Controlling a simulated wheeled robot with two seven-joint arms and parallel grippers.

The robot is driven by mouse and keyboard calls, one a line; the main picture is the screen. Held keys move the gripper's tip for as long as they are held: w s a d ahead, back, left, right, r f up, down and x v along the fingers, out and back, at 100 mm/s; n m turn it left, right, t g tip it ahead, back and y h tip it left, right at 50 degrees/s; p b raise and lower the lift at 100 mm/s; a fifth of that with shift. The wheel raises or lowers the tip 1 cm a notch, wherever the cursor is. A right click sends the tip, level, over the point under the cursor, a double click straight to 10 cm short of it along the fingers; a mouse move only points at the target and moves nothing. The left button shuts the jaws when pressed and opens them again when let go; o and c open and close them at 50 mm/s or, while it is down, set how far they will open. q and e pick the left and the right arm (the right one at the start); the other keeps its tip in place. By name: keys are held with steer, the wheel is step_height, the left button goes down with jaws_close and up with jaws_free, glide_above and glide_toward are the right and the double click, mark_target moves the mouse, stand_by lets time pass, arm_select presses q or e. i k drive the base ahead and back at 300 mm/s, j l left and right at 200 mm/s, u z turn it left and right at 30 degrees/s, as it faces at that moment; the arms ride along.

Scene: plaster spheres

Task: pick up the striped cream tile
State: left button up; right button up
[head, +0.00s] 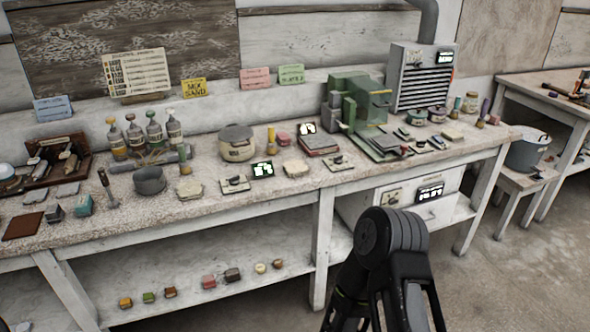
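Several pale, cream-coloured pieces lie on the long workbench (262,199). One flat cream piece (295,168) lies in the middle, right of a small lit display. Another pale piece (189,188) lies further left, and a third (453,134) lies near the right end. They are too small in the head view for me to make out stripes, so I cannot tell which is the striped cream tile. A black jointed part of my arm rises from the bottom edge, right of centre, in front of the bench. Neither gripper's fingertips show.
A green machine (358,112) and a grey vented cabinet (422,77) stand at the back right. A lidded pot (237,143), a grey bowl (149,180) and several bottles (154,130) crowd the left half. Small blocks lie on the lower shelf (190,307).

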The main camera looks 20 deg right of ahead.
mark_target(295, 167)
steer(key=l+u, duration=0.15)
steer(key=u, duration=0.4)
steer(key=i+l+u, duration=0.1)
steer(key=l+u, duration=0.25)
steer(key=l, duration=0.7)
steer(key=l+u, duration=0.35)
steer(key=l, duration=1.25)
